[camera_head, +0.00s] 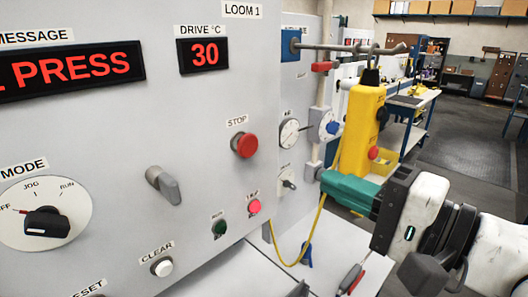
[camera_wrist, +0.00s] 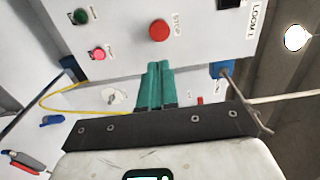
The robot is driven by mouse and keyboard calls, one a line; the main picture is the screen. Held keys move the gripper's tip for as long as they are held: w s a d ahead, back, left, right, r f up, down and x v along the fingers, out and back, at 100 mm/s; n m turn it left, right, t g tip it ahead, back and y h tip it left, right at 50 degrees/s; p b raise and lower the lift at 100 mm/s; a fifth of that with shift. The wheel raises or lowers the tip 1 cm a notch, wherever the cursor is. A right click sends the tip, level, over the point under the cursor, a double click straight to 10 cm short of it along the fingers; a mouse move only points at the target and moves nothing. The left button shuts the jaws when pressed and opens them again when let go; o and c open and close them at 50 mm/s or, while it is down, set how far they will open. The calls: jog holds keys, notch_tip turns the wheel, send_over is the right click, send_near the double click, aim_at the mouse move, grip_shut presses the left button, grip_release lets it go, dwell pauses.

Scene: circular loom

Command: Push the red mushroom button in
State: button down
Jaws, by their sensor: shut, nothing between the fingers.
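The red mushroom button (camera_head: 245,145) sits under a STOP label on the grey loom panel and stands out from its face. In the wrist view the red button (camera_wrist: 159,30) is at the top middle, just beyond the fingertips. My gripper (camera_head: 326,182) has green fingers and is to the right of the button and a little lower, apart from it. In the wrist view my gripper (camera_wrist: 159,66) is shut, its two fingers side by side with nothing held. Nothing hides the button in either view.
A lit red button (camera_head: 254,207), a green button (camera_head: 219,228) and a white CLEAR button (camera_head: 162,267) are lower on the panel. A grey lever (camera_head: 163,184) is left of STOP. A yellow pendant (camera_head: 362,125) hangs behind my gripper, with a yellow cable (camera_head: 300,257) looping below.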

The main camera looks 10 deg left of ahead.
aim_at(251, 146)
jog(key=p+x, duration=0.2)
jog(key=x, duration=1.2)
jog(key=shift+p, duration=0.35)
